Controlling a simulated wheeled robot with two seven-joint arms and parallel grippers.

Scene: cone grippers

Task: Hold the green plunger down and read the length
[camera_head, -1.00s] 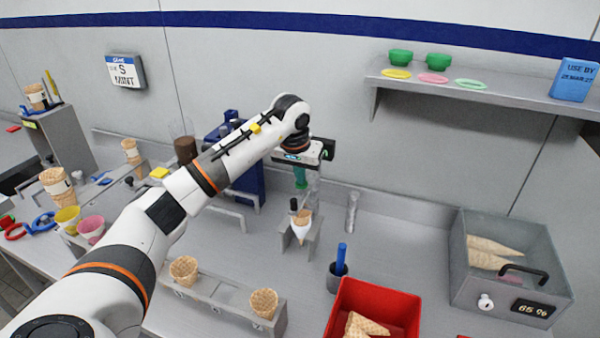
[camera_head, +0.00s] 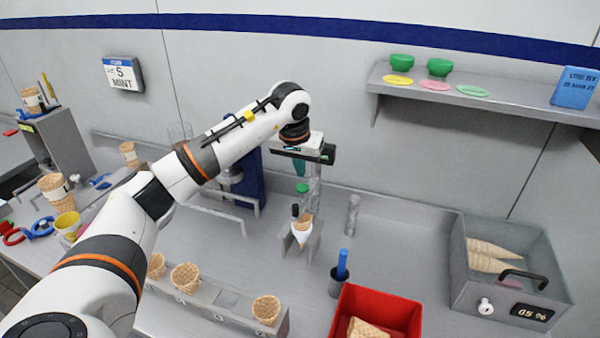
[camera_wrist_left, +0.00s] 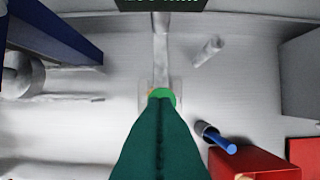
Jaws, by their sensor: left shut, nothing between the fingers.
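The green plunger (camera_head: 302,188) stands on top of an upright clear gauge at the back of the counter. It also shows in the wrist view (camera_wrist_left: 162,95), partly covered by my fingertips. My left gripper (camera_head: 301,176) points down above the plunger, its teal fingers shut and empty. In the head view a small gap seems to lie between fingertips and plunger. A cone in a white sleeve (camera_head: 301,234) sits in a grey stand in front of the gauge. A dark display (camera_wrist_left: 160,3) is cut off at the wrist view's top edge; its green characters are unreadable. My right gripper is not in view.
A blue rod stands in a grey cup (camera_head: 336,284), beside a red bin (camera_head: 394,305) with cones. A cone rack (camera_head: 228,299) stands in front. A shelf (camera_head: 520,102) is above.

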